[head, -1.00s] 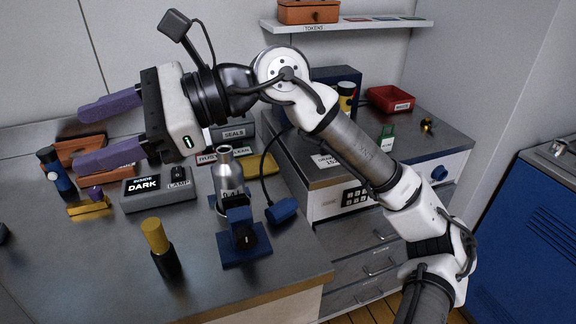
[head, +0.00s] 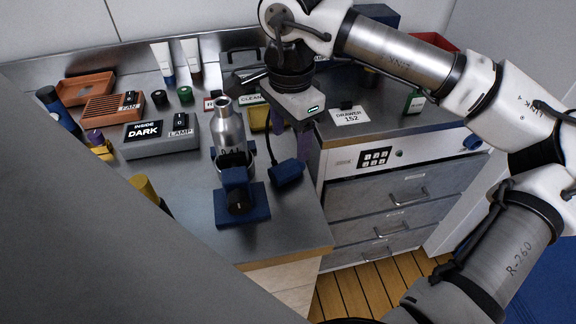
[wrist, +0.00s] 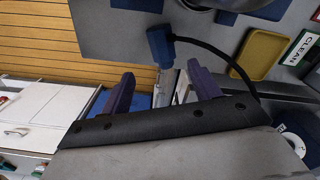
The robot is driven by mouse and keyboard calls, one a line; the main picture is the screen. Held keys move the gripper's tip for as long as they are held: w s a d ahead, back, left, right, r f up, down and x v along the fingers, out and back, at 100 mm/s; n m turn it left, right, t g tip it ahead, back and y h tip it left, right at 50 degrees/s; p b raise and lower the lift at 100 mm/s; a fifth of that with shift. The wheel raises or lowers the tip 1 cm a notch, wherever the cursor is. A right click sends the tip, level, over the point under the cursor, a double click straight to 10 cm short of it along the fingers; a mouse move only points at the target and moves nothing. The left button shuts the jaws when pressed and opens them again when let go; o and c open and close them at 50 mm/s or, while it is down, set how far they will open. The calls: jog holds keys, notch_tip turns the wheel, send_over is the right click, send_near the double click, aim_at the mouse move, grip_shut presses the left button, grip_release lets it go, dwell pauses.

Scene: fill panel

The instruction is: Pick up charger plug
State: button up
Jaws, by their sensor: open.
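The charger plug (head: 286,173) is a blue block with a black cable, lying near the right edge of the grey counter (head: 285,225), beside a steel bottle on a blue stand. My gripper (head: 291,140) is just behind the plug in the head view, its purple fingers pointing down and partly hidden by its housing. In the wrist view, the plug (wrist: 160,45) appears beyond the gap between the open, empty fingers (wrist: 160,78). The fingers are apart from the plug. Its cable curves away to the right there.
The steel bottle (head: 229,129) and blue stand (head: 241,203) are close on the plug's left. A yellow tray (wrist: 262,54) lies near the cable. The lamp switch box (head: 162,137) is farther left. A drawer unit (head: 385,195) is on the right. The counter's front right is clear.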

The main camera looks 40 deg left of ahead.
aim_at(289, 163)
notch_tip(289, 163, down, 3)
jog(key=shift+f, duration=0.15)
jog(key=shift+w+a+f+p, duration=0.15)
jog(key=shift+f+p, duration=0.4)
jog(key=shift+f, duration=0.8)
jog(key=shift+a+f+p, duration=0.1)
jog(key=shift+f+p, duration=0.4)
jog(key=shift+f, duration=0.85)
jog(key=shift+c, duration=0.4)
jog(key=c, duration=1.1)
jog(key=shift+r, duration=0.15)
